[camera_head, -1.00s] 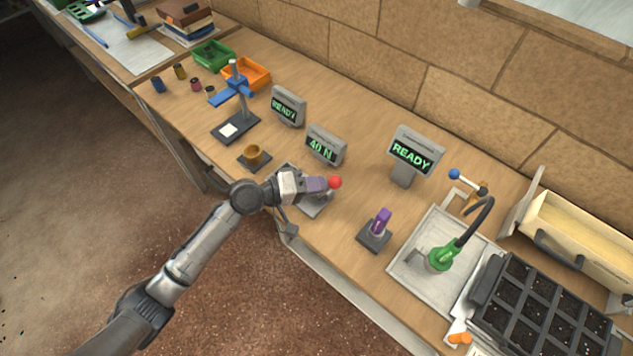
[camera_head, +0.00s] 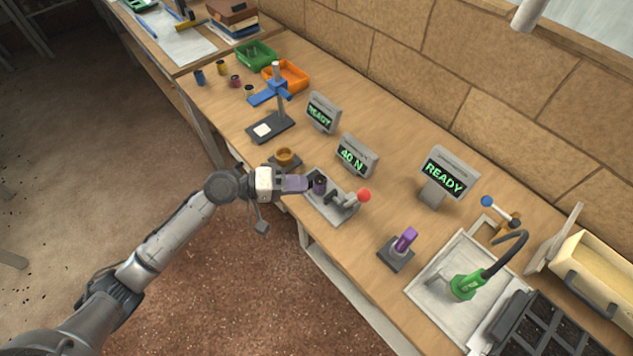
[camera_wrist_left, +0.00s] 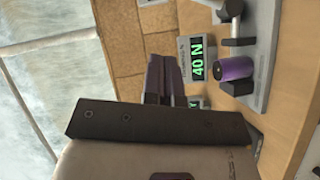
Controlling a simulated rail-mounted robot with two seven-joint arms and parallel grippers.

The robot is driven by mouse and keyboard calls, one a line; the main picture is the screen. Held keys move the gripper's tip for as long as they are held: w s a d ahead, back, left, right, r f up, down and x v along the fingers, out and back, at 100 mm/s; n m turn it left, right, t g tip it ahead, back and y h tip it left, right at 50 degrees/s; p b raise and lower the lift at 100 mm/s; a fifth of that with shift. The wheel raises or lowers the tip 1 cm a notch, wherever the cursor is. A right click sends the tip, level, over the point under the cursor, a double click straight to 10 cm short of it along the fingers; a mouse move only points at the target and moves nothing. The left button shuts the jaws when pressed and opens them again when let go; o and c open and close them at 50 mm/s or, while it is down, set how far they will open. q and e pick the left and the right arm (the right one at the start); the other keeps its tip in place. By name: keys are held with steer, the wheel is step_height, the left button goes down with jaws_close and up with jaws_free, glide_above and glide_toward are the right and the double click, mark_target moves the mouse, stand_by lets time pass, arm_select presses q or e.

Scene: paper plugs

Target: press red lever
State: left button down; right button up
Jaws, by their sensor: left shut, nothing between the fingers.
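The lever with the red ball knob (camera_head: 364,195) stands on a grey base plate (camera_head: 343,212) near the table's front edge. A dark purple cylinder (camera_head: 320,185) sits at the left end of this fixture; it also shows in the left wrist view (camera_wrist_left: 233,68). My left gripper (camera_head: 306,184) is shut and empty, its tips just left of the purple cylinder and apart from the red knob. I cannot tell whether the tips touch the cylinder. Its shut fingers show in the wrist view (camera_wrist_left: 165,75), where the red knob is not visible. My right gripper is not in view.
A display reading "40 N" (camera_head: 356,156) stands behind the lever. A brass cup (camera_head: 285,156) is behind the gripper.

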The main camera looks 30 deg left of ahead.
arm_select(q)
steer(key=shift+v, duration=0.9)
